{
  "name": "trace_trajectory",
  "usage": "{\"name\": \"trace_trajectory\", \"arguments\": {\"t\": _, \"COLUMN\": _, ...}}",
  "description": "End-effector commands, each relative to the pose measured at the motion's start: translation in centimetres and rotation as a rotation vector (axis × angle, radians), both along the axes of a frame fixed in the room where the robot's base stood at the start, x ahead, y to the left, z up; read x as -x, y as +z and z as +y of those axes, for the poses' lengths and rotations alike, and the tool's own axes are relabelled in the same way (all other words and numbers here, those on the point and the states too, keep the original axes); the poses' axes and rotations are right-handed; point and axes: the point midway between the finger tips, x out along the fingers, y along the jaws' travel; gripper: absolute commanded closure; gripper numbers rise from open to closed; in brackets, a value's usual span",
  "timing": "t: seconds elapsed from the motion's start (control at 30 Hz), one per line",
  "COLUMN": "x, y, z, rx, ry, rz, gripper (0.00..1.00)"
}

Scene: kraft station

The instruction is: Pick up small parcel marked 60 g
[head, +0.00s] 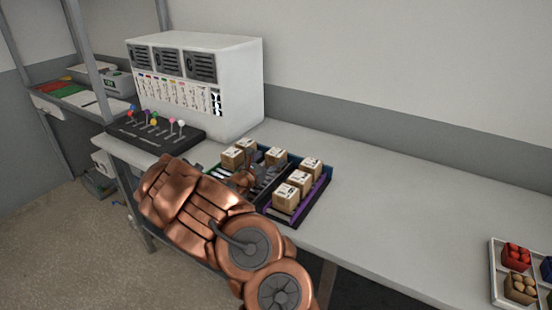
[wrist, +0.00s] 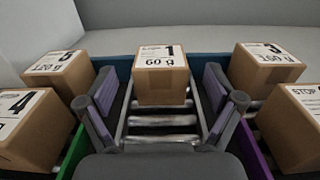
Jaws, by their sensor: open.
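The small parcel marked 1 and 60 g (wrist: 160,78) is a brown carton with a white label on top. It sits upright at the far end of the middle lane, over metal rollers, in the wrist view. In the head view it appears to be the carton (head: 276,158) just beyond my gripper (head: 246,180). My gripper also shows in the wrist view (wrist: 162,103), open and empty. Its two fingers are spread left and right, nearer than the parcel, with a gap in front of it. The parcel's lower edge rests near the rollers.
Left are parcels marked 5, 120 g (wrist: 58,72) and 4 (wrist: 32,130). Right are parcel 3, 160 g (wrist: 265,70) and a parcel reading STOP (wrist: 296,125). Green and purple lane walls flank me.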

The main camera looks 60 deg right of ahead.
Motion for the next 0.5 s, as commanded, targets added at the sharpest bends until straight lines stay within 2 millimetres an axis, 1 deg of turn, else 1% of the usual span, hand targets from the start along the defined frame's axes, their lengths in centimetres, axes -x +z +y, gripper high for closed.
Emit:
{"name": "trace_trajectory", "arguments": {"t": 0.1, "x": 0.0, "y": 0.1, "z": -1.7, "rx": -0.003, "ry": -0.002, "rz": -0.003, "gripper": 0.08}}
{"name": "trace_trajectory", "arguments": {"t": 0.3, "x": -0.1, "y": -0.1, "z": -4.0, "rx": -0.006, "ry": -0.003, "rz": 0.0, "gripper": 0.08}}
{"name": "trace_trajectory", "arguments": {"t": 0.5, "x": -0.2, "y": 0.0, "z": -4.7, "rx": -0.001, "ry": 0.0, "rz": -0.001, "gripper": 0.08}}
